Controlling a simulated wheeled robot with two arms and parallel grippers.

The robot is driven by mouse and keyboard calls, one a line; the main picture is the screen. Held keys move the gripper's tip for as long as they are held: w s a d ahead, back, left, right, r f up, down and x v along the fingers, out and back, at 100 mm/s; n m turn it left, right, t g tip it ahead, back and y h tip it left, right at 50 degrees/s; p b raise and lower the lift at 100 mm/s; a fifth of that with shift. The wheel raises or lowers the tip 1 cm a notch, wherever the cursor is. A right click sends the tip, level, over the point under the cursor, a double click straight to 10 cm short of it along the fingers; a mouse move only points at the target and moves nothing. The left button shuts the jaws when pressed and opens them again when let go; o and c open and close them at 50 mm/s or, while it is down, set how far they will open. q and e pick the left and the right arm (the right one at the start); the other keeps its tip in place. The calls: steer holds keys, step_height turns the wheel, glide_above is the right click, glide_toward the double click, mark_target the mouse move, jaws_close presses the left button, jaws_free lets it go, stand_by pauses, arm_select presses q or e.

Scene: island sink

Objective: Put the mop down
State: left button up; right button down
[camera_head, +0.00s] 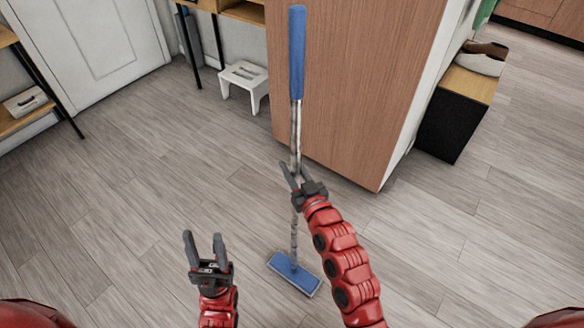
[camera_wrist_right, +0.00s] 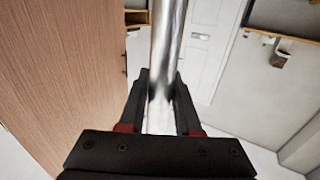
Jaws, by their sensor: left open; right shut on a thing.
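The mop (camera_head: 296,120) stands upright in the head view. It has a blue grip (camera_head: 297,50) on top, a metal pole, and a flat blue head (camera_head: 294,273) at floor level. My right gripper (camera_head: 293,174) is shut on the mop's metal pole, about mid-height. In the right wrist view the pole (camera_wrist_right: 167,45) runs up between the two fingers (camera_wrist_right: 160,90). My left gripper (camera_head: 204,246) is open and empty, to the left of the mop and apart from it.
A wooden-sided cabinet (camera_head: 345,80) stands just behind the mop. A white step stool (camera_head: 244,84) is at the back, left of it. A black box-like unit (camera_head: 447,125) stands at the right. The wood floor (camera_head: 120,190) at left is clear.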

steer(key=shift+r, duration=0.1)
steer(key=c, duration=0.6)
jaws_free()
